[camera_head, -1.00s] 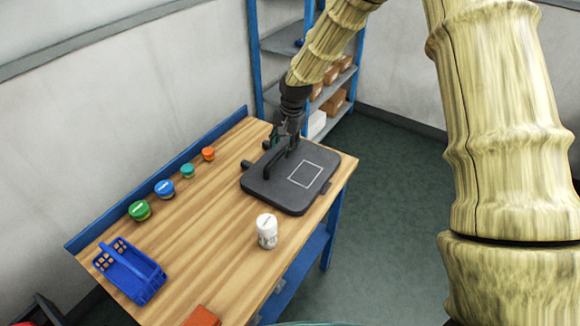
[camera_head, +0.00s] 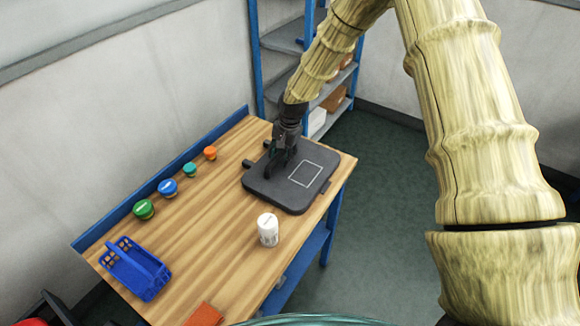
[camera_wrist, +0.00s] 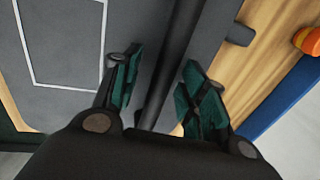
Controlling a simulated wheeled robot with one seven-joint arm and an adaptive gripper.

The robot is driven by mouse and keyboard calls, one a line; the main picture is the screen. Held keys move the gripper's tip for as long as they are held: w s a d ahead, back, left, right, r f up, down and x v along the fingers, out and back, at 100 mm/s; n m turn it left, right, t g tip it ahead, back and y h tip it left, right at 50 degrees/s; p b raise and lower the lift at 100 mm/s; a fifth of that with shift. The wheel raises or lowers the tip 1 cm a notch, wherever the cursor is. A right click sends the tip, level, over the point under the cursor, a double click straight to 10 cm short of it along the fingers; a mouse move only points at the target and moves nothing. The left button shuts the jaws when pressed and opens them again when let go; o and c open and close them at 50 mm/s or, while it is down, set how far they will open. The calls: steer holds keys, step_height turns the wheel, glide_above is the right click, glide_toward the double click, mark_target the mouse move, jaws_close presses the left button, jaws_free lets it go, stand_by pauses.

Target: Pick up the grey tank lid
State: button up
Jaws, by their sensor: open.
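The dark grey tank lid (camera_head: 292,200) lies flat at the far end of the wooden workbench. It has rounded corners and a thin white rectangle on top. My gripper (camera_head: 279,172) is low over the lid's left half, where it hides most of the raised handle. In the wrist view the dark bar of the handle (camera_wrist: 181,62) runs between my two green-padded fingers (camera_wrist: 161,66), one on each side. The fingers are spread apart, and I cannot tell whether either touches the bar. The lid's flat top (camera_wrist: 60,40) fills the left of that view.
A white jar (camera_head: 268,229) stands on the bench in front of the lid. Green, blue, teal and orange-lidded jars line the left edge near the blue bench rail (camera_head: 170,171). A blue basket (camera_head: 135,270) sits front left. Blue shelving (camera_head: 258,60) stands behind.

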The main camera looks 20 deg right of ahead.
steer(key=shift+c, duration=0.2)
jaws_close()
steer(key=shift+r, duration=0.15)
